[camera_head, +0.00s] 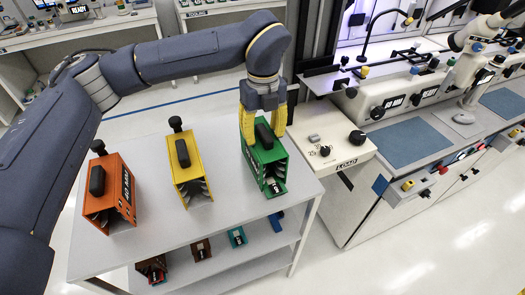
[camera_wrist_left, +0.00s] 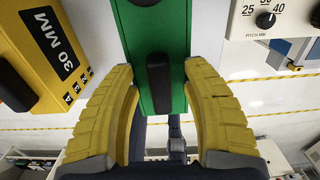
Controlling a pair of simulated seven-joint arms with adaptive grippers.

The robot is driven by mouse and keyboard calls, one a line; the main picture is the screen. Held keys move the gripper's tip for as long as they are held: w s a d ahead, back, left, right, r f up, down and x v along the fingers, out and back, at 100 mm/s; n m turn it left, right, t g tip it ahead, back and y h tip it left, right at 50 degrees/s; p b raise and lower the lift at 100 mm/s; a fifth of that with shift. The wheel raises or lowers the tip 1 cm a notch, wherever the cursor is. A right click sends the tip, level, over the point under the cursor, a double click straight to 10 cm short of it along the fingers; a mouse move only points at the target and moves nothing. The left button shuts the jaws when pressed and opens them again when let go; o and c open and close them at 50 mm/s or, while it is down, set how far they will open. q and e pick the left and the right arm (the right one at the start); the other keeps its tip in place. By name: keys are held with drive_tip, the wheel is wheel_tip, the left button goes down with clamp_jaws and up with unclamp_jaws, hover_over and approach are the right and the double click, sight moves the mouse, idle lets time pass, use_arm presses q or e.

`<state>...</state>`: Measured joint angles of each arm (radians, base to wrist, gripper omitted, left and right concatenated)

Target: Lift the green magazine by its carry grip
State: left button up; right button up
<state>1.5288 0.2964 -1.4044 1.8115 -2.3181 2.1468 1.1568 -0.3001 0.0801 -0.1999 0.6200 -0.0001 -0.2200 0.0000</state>
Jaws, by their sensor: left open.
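The green magazine (camera_head: 267,172) stands on the right end of the grey table top in the head view, with a black carry grip (camera_head: 264,134) on its upper side. My left gripper (camera_head: 263,130) comes from above, with its yellow fingers on either side of the magazine's top. In the left wrist view, the green magazine (camera_wrist_left: 174,60) and its black carry grip (camera_wrist_left: 159,88) lie between the spread yellow fingers (camera_wrist_left: 162,105). The fingers are open, and gaps show between them and the grip. My right gripper is not in view.
A yellow magazine (camera_head: 188,172) and an orange magazine (camera_head: 110,195) stand to the left on the table top (camera_head: 150,150). Smaller coloured items sit on the shelf below. A white machine with a LOAD label (camera_head: 346,164) stands close to the table's right.

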use_arm(q)
clamp_jaws()
idle(0.3)
idle(0.3)
